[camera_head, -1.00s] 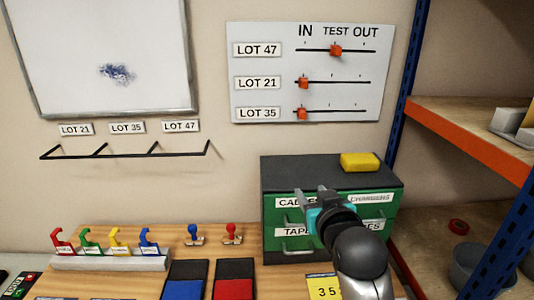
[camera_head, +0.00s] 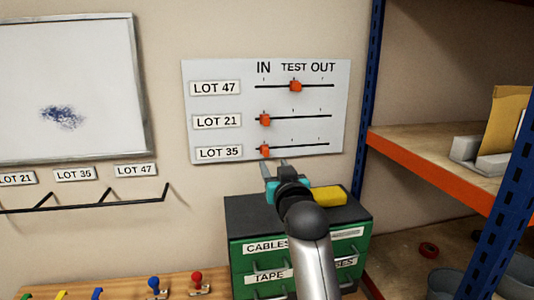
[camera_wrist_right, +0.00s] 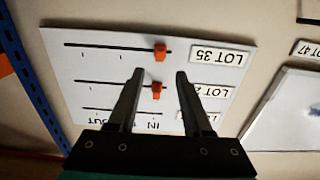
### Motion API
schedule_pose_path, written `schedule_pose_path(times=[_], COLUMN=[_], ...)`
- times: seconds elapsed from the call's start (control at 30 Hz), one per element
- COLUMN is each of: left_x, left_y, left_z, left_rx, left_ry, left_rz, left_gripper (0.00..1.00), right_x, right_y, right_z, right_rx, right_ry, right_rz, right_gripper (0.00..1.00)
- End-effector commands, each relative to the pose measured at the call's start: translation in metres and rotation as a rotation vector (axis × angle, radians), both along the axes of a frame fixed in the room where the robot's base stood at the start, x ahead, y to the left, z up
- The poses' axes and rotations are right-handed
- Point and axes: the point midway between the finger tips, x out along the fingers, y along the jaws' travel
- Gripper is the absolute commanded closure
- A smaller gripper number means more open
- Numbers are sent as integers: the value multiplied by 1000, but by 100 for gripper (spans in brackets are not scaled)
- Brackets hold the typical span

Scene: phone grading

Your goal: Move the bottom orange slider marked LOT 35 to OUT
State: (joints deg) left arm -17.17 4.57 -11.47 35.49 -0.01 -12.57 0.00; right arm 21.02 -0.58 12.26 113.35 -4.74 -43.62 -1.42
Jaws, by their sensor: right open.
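The bottom orange slider (camera_head: 265,151) sits at the IN end of its track, beside the LOT 35 label (camera_head: 219,153), on the white wall board (camera_head: 336,110). In the right wrist view, upside down, that slider (camera_wrist_right: 160,52) shows beyond the fingertips, near the LOT 35 label (camera_wrist_right: 220,55). My right gripper (camera_head: 275,163) is open and empty, just below the slider in the head view. In the wrist view the open jaws (camera_wrist_right: 160,74) point at the board, with the LOT 21 slider (camera_wrist_right: 157,87) seen between the fingers. My left gripper is not in view.
The LOT 47 slider (camera_head: 295,86) is at TEST and the LOT 21 slider (camera_head: 265,119) is at IN. A green drawer cabinet (camera_head: 240,245) with a yellow block (camera_head: 328,198) stands below the board. Blue and orange shelving (camera_head: 420,160) is on the right.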

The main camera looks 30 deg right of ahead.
Motion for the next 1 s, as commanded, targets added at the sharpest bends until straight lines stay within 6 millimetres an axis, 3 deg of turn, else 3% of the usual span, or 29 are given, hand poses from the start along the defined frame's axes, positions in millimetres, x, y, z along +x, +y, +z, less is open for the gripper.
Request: schedule_pose_path(times=[0.6, 1.0], left_x=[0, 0], left_y=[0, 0], left_z=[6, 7], left_rx=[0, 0], left_ry=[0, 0], left_rz=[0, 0], left_gripper=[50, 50], right_x=[73, 86], right_y=[-19, -23], right_z=[0, 0], right_rx=[-1, -1], right_ry=[1, 0], right_rz=[-1, -1], right_gripper=[50, 50])
